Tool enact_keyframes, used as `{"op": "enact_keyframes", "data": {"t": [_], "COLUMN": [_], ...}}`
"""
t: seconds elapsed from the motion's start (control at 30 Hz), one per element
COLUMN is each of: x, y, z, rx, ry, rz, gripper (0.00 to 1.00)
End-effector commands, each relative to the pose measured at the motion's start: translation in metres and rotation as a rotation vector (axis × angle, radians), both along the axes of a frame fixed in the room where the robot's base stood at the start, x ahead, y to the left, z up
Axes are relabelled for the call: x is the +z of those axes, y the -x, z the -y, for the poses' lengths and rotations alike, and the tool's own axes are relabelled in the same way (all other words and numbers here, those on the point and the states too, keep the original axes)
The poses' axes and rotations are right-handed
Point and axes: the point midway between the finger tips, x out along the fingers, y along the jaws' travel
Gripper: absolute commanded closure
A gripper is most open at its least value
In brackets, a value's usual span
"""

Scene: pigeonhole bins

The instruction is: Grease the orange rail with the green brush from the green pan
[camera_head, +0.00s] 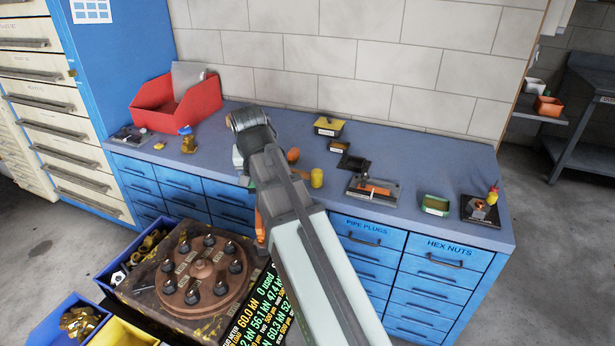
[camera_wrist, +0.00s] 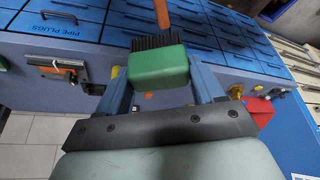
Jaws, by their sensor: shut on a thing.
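In the wrist view my gripper (camera_wrist: 160,80) is shut on the green brush (camera_wrist: 160,68), a green block with dark bristles facing away from my wrist. In the head view my arm hides most of the gripper, above the bench's front edge left of centre. The orange rail (camera_head: 376,187) lies on a grey plate on the bench, right of my arm. It also shows at the left of the wrist view (camera_wrist: 62,64), apart from the brush. The green pan (camera_head: 435,204), with a white label, stands farther right on the bench.
A yellow pan (camera_head: 328,126) and a black pan (camera_head: 353,161) stand behind the rail. A yellow cylinder (camera_head: 317,178) stands left of it. A red bin (camera_head: 177,105) is at the back left. A round fixture (camera_head: 206,275) stands before the bench. Bench space between rail and green pan is clear.

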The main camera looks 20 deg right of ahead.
Motion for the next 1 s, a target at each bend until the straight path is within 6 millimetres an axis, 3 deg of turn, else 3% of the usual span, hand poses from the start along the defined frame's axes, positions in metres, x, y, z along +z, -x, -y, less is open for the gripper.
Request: {"op": "enact_keyframes", "data": {"t": [0.17, 0.27, 1.0], "x": [0.0, -0.001, -0.041], "y": [0.0, 0.002, 0.044], "z": [0.021, 0.045, 0.264], "rx": [-0.034, -0.072, -0.424], "ry": [0.0, 0.001, -0.001], "rz": [0.0, 0.0, -0.001], "gripper": [0.83, 0.83, 0.83]}}
